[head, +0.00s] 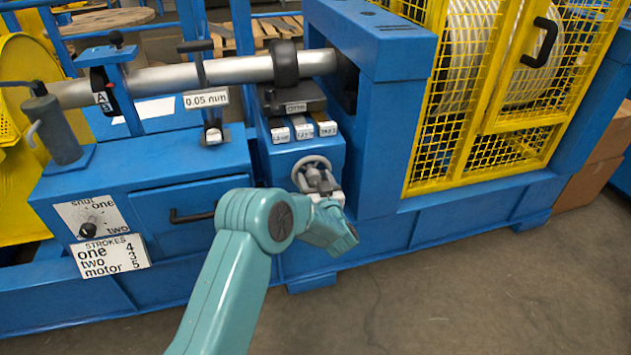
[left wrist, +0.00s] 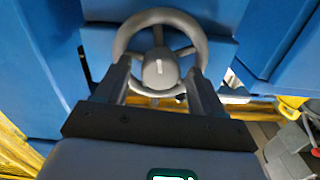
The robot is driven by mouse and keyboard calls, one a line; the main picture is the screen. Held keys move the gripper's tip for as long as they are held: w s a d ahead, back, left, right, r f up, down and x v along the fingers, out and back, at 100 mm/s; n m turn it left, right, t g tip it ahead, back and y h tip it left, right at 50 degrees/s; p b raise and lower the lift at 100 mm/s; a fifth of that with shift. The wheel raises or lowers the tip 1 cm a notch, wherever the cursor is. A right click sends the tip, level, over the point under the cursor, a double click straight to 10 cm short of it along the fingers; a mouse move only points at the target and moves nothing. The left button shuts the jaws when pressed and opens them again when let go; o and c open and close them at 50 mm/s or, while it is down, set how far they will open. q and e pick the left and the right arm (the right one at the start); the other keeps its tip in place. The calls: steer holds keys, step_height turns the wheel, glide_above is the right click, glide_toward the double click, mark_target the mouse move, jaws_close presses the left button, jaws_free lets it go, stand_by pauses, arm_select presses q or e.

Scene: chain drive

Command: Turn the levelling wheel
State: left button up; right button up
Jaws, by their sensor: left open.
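The levelling wheel (head: 312,172) is a grey spoked handwheel on the front of the blue machine, below the row of labelled blocks. In the left wrist view the wheel (left wrist: 160,20) fills the upper middle, with a round hub that has a white mark. My left gripper (head: 318,180) is at the wheel. In the left wrist view its two dark fingers (left wrist: 160,75) are apart, one on each side of the hub, over the lower part of the wheel. I cannot tell whether they touch it. My right gripper is not in view.
A "shut one two" selector knob (head: 90,230) and a STROKES sign (head: 113,256) are at the left. A drawer handle (head: 192,214) sits left of my arm. A yellow mesh guard (head: 480,155) stands at the right. The floor (head: 440,275) in front is clear.

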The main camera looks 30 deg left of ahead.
arm_select(q)
steer(key=c, duration=1.1)
steer(key=shift+o, duration=0.2)
steer(key=shift+m, duration=0.3)
steer(key=m+p, duration=0.2)
steer(key=m, duration=0.1)
steer(key=shift+d+m, duration=0.1)
steer(key=shift+m, duration=0.2)
steer(key=shift+w+f+m+p, duration=0.15)
steer(key=shift+m+p, duration=0.75)
steer(key=shift+m, duration=1.1)
steer(key=o, duration=1.1)
steer(key=shift+c, duration=0.2)
